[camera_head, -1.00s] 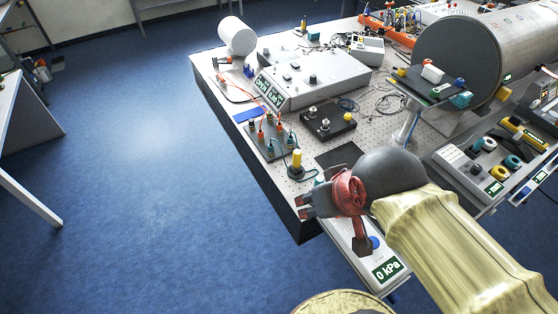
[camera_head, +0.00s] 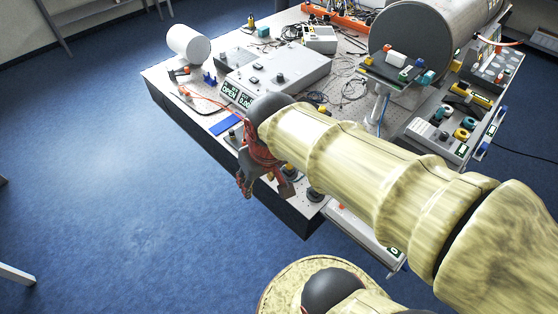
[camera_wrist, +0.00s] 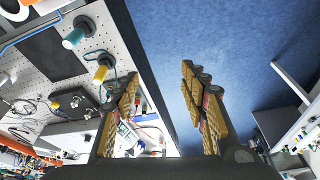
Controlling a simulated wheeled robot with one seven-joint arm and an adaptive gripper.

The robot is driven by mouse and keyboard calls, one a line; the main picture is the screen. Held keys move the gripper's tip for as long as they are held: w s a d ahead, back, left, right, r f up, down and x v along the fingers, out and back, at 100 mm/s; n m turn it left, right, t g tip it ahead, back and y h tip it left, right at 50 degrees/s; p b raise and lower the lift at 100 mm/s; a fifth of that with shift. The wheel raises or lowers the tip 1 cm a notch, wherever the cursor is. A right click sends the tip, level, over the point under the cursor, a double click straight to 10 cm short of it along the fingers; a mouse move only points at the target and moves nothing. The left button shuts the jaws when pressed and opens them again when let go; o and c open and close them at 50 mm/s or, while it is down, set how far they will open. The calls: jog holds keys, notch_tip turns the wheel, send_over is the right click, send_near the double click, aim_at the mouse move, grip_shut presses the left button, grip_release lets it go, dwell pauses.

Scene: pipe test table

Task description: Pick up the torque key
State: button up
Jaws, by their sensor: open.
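My gripper (camera_head: 245,186) is open and points down at the table's front-left edge. In the wrist view, its two fingers stand apart with nothing between them (camera_wrist: 160,85); blue floor and the table edge show beyond. I cannot tell for sure which thing is the torque key. A small orange-and-black tool (camera_head: 179,73) lies by the white cylinder at the table's far left corner, away from my gripper. In the wrist view, a yellow-capped post (camera_wrist: 101,73) and a teal-capped post (camera_wrist: 73,39) stand left of my fingers.
The perforated table (camera_head: 160,83) carries a white cylinder (camera_head: 189,45), a grey instrument box (camera_head: 285,72), a blue pad (camera_head: 226,124) and a large grey drum (camera_head: 415,35). Cables lie among them. The blue floor left of the table is clear.

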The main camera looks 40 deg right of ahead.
jog(key=w+d+f+g+p, duration=0.1)
jog(key=w+d+f+p, duration=0.3)
jog(key=d, duration=0.3)
jog(key=w+d+f+g+p, duration=0.1)
jog(key=w+d+f+p, duration=0.3)
jog(key=d, duration=0.3)
jog(key=w+d+f+g+p, duration=0.1)
jog(key=w+d+f+p, duration=0.2)
jog(key=d, duration=0.4)
jog(key=shift+w+d+f+n+g+y+p, duration=0.15)
jog(key=shift+w+f+y+p, duration=0.1)
jog(key=shift+f, duration=0.25)
jog(key=shift+w+a+f+n+g+y+p, duration=0.15)
jog(key=shift+f+p, duration=0.1)
jog(key=shift+f, duration=0.2)
jog(key=shift+w+d+f+p, duration=0.1)
jog(key=shift+f+p, duration=0.1)
jog(key=shift+f, duration=1.7)
jog(key=shift+d+f+p, duration=0.1)
jog(key=shift+f+p, duration=0.05)
jog(key=shift+f, duration=1.7)
jog(key=shift+c, duration=1.4)
jog(key=c, duration=0.8)
grip_shut()
